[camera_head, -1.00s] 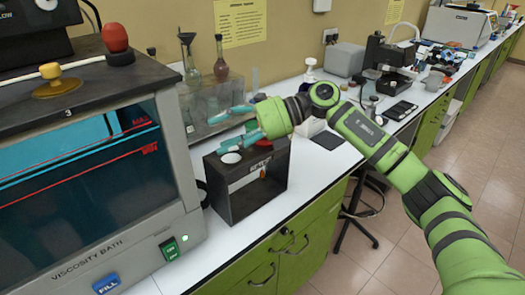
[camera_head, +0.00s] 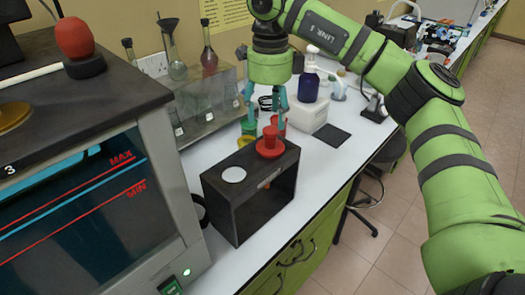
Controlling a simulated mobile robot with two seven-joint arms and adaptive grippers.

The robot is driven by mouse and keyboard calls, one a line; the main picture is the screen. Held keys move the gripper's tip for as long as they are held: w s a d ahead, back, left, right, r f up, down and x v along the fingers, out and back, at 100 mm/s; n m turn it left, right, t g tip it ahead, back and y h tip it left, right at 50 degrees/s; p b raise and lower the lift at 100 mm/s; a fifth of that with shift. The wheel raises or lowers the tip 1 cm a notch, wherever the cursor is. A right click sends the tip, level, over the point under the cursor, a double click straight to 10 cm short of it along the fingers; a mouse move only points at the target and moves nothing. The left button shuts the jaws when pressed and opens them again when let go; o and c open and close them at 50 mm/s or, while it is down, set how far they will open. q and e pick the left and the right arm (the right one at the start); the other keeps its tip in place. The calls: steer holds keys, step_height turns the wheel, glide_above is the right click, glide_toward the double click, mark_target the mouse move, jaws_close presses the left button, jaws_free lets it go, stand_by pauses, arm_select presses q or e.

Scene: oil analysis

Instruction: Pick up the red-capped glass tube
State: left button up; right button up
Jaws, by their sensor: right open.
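The red-capped glass tube shows by its red cap (camera_head: 270,147), which stands up from the top of a black open-fronted box (camera_head: 222,195). A small part of the tube shows inside the box; the rest is hidden. My right gripper (camera_head: 266,122) points down just above the cap, its two teal fingers apart, one on each side of the cap's upper part in the picture. It is open and empty; I cannot tell whether the fingertips touch the cap. My left gripper is not in view.
The viscosity bath (camera_head: 85,195) stands close on the left. A white disc (camera_head: 234,175) lies on the box top. Behind are a glass rack (camera_head: 205,108), flasks and a blue bottle (camera_head: 308,87).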

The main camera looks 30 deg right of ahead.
mark_target(271, 130)
steer(key=f+p, duration=0.1)
steer(key=s+f, duration=0.1)
steer(key=shift+f+p, duration=0.35)
steer(key=shift+f, duration=0.05)
step_height(271, 130, down, 2)
steer(key=shift+f+p, duration=0.25)
steer(key=shift+p, duration=0.15)
steer(key=shift+w+f, duration=0.15)
steer(key=shift+f, duration=0.3)
steer(key=shift+c, duration=0.8)
jaws_close()
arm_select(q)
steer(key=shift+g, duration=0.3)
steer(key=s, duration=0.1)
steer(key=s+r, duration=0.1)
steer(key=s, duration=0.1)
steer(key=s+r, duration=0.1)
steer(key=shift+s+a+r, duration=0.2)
